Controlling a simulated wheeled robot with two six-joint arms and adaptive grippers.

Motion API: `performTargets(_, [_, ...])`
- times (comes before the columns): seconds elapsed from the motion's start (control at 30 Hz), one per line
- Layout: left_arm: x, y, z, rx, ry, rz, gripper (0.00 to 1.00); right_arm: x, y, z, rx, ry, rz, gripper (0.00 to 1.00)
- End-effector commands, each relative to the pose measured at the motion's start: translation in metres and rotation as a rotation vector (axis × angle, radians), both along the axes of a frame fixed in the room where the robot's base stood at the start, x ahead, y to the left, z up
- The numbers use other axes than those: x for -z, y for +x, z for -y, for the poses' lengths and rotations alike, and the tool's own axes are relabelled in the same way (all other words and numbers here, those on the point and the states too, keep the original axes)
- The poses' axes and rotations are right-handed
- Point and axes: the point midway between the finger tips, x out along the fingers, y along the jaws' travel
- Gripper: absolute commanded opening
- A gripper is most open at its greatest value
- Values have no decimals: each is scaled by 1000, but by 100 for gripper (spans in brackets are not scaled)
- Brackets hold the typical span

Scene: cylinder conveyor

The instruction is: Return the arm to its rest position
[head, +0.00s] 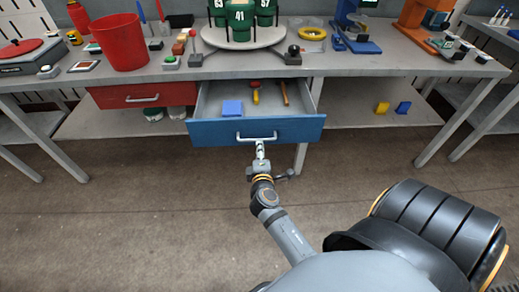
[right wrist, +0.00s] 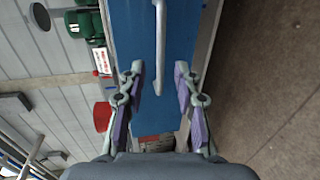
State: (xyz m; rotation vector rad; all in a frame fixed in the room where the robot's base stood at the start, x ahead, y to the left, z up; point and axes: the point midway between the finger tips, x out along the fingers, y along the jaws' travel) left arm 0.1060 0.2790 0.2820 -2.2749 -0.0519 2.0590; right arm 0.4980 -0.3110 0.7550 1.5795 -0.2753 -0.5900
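My right arm reaches up from the bottom of the head view, with its right gripper (head: 260,152) just in front of the open blue drawer (head: 290,130). In the right wrist view the right gripper (right wrist: 160,85) is open, its two fingers spread apart. The drawer's metal handle (right wrist: 160,45) shows in the gap between them, and nothing is gripped. I cannot tell how far the fingers are from the handle in depth. My left arm and gripper are out of view.
The open drawer holds a blue block (head: 232,108), a yellow-handled item (head: 256,96) and a slim tool (head: 285,94). A closed red drawer (head: 118,97) is at its left. The workbench (head: 170,68) carries a red bin (head: 119,42) and a turntable (head: 243,38). Floor in front is clear.

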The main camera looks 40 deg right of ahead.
Motion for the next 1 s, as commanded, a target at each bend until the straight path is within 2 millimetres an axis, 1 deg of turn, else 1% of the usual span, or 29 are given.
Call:
performTargets(0.27, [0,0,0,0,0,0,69,0,0,0,0,0,0,32])
performTargets(0.33, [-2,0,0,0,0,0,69,5,0,-1,-4,12,-8,32])
performTargets(0.37, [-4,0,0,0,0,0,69,11,0,-3,-8,27,-19,32])
performTargets(0.43, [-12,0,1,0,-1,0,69,37,-2,-9,-24,87,-63,32])
performTargets(0.47, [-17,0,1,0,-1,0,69,55,-5,-12,-30,128,-90,32])
performTargets(0.5, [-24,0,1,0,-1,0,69,82,-11,-18,-37,195,-134,32])
performTargets(0.57, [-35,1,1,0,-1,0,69,129,-28,-28,-36,317,-209,32])
performTargets(0.6, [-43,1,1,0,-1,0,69,160,-44,-33,-22,402,-260,32])
performTargets(0.67, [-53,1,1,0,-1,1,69,204,-74,-40,15,530,-335,32])
performTargets(0.7, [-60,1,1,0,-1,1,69,232,-98,-44,51,615,-381,32])
performTargets(0.77, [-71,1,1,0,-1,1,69,267,-138,-47,123,734,-446,32])
performTargets(0.8, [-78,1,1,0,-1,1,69,288,-168,-49,184,812,-484,32])
performTargets(0.87, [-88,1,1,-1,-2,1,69,313,-214,-48,287,917,-532,32])
performTargets(0.9, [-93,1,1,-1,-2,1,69,326,-244,-47,363,978,-555,32])
performTargets(0.97, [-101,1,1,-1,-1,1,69,340,-286,-44,474,1053,-578,32])
performTargets(1.0, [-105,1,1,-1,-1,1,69,346,-311,-41,542,1092,-588,32])
